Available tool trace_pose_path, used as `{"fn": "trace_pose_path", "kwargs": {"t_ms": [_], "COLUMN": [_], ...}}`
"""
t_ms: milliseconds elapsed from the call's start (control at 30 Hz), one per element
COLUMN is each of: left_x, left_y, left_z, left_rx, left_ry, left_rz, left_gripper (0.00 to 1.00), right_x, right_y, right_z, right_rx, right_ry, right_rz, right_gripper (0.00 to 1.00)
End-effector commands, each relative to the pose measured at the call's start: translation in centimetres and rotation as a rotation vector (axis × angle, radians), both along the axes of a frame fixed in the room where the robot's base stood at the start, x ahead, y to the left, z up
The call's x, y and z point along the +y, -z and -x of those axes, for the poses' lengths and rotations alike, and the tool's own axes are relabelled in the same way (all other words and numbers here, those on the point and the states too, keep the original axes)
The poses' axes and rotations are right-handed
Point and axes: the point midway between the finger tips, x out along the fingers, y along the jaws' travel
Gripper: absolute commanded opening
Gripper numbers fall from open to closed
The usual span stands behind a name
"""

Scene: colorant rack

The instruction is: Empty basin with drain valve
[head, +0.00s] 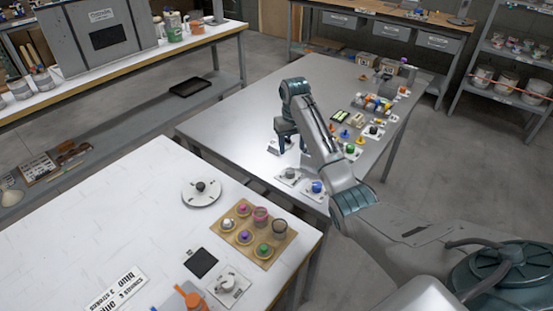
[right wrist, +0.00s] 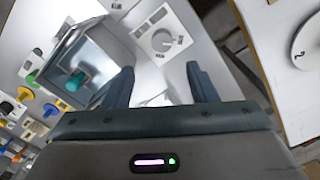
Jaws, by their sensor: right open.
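My right gripper (head: 286,146) is above the near part of the grey metal table, its two fingers pointing down, open with nothing between them. It also shows in the right wrist view (right wrist: 160,74). That view shows a grey open box that looks like the basin (right wrist: 60,50), left of the fingers, with a teal knob or valve (right wrist: 76,81) at it. Ahead of the fingers lies a pale plate with a round dial (right wrist: 161,40), apart from them. In the head view my arm hides much of this area, and I cannot make out the basin there.
The grey table (head: 225,118) holds several small knob plates, one with a blue knob (head: 317,187), and coloured pieces farther back. A white table (head: 110,205) at the near left carries a wooden board of cups (head: 240,238) and a round white disc (head: 202,197). The grey table's left part is clear.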

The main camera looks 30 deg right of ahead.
Motion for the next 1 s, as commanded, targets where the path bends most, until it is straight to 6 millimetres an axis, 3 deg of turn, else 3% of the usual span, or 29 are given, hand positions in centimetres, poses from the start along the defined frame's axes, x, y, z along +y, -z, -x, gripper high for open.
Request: {"fn": "trace_pose_path", "kwargs": {"t_ms": [167,500,700,1000], "left_x": [0.0,0.0,0.0,-0.1], "left_y": [-0.3,-1.6,-2.0,-2.0], "left_z": [0.1,0.1,0.0,0.0], "left_rx": [0.001,0.001,0.000,0.000], "left_ry": [0.000,0.000,0.000,0.000], "left_rz": [0.000,0.000,0.000,0.001], "left_gripper": [0.43,0.43,0.43,0.43], "right_x": [0.3,0.3,0.3,0.3], "right_y": [0.9,7.0,9.7,10.6], "right_z": [0.0,0.1,0.1,0.0], "right_rx": [0.005,0.005,0.003,0.000], "right_ry": [-0.004,-0.003,-0.003,-0.004], "right_rz": [-0.005,-0.005,-0.005,-0.003], "right_gripper": [0.52,0.52,0.52,0.52]}}
